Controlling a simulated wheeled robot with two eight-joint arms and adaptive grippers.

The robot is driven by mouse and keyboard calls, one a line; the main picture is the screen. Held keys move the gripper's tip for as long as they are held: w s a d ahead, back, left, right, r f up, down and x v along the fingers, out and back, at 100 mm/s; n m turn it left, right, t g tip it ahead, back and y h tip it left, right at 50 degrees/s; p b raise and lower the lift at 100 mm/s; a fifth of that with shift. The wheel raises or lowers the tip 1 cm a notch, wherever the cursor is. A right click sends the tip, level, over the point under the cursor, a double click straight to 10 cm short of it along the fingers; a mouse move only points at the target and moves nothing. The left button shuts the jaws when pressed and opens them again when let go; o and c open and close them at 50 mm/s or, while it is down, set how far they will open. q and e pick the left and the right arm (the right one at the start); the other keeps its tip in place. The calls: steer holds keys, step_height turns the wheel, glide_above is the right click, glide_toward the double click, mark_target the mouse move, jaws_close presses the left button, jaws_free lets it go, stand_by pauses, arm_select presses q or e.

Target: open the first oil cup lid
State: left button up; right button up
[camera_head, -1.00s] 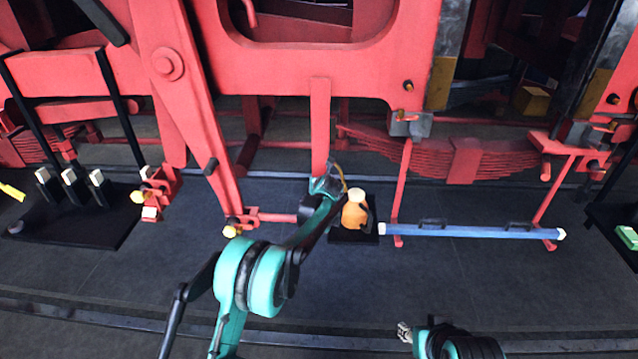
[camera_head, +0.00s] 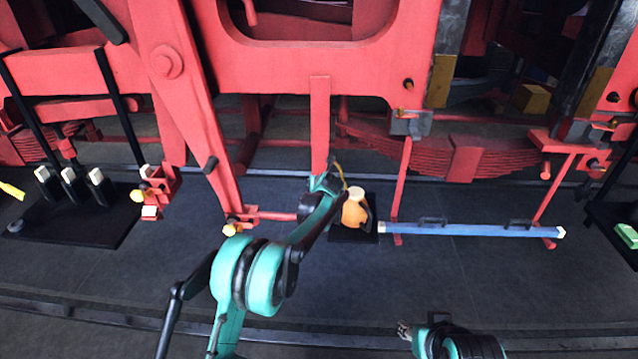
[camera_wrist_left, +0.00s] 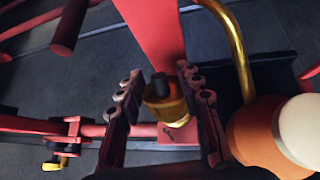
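My left gripper (camera_wrist_left: 160,78) is open, with one finger on each side of the cup. I cannot tell whether either finger touches it. In the head view my left gripper (camera_head: 328,182) is at the bar's lower end and hides the cup. My right gripper (camera_head: 404,331) is low in the head view, away from the cup; its finger opening is too small to tell.
An orange oil can (camera_head: 354,212) with a pale cap and brass spout stands close right of my left gripper, on a black tray (camera_head: 345,237). A blue bar (camera_head: 460,230) lies further right. The red frame (camera_head: 320,75) rises behind.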

arm_select(q)
steer(key=v, duration=1.1)
steer(key=shift+r, duration=0.1)
